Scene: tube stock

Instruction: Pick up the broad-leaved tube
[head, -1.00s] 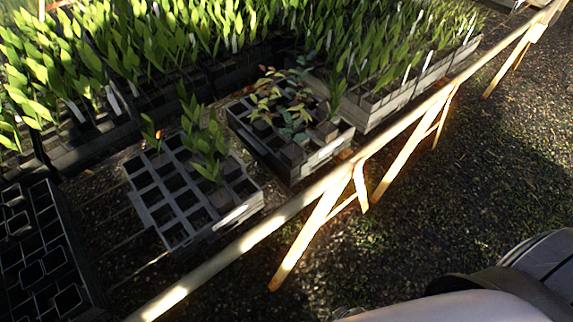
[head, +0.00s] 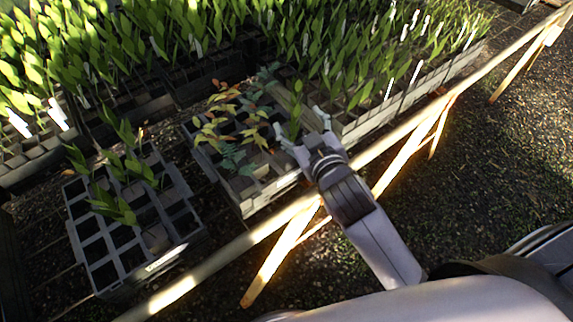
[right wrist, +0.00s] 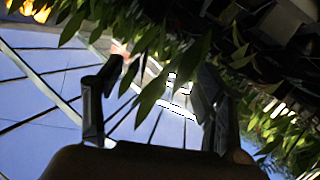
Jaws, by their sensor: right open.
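A tube with a broad-leaved green plant (head: 295,121) stands at the right corner of the middle crate (head: 262,204). My right gripper (head: 301,127) is open at this plant, with its fingers on either side of the leaves in the head view. In the right wrist view, green leaves (right wrist: 153,92) hang between and beyond the two open fingers (right wrist: 160,108). The tube below the leaves is mostly hidden by my gripper, and I cannot tell whether a finger touches it. My left gripper is not in view.
The middle crate also holds reddish-leaved plants (head: 212,128) and blue-green plants (head: 236,157). A left crate (head: 112,262) holds a few more green plants and many empty cells. Dense green stock (head: 350,60) stands behind. A wooden rail (head: 240,243) runs along the bench's front.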

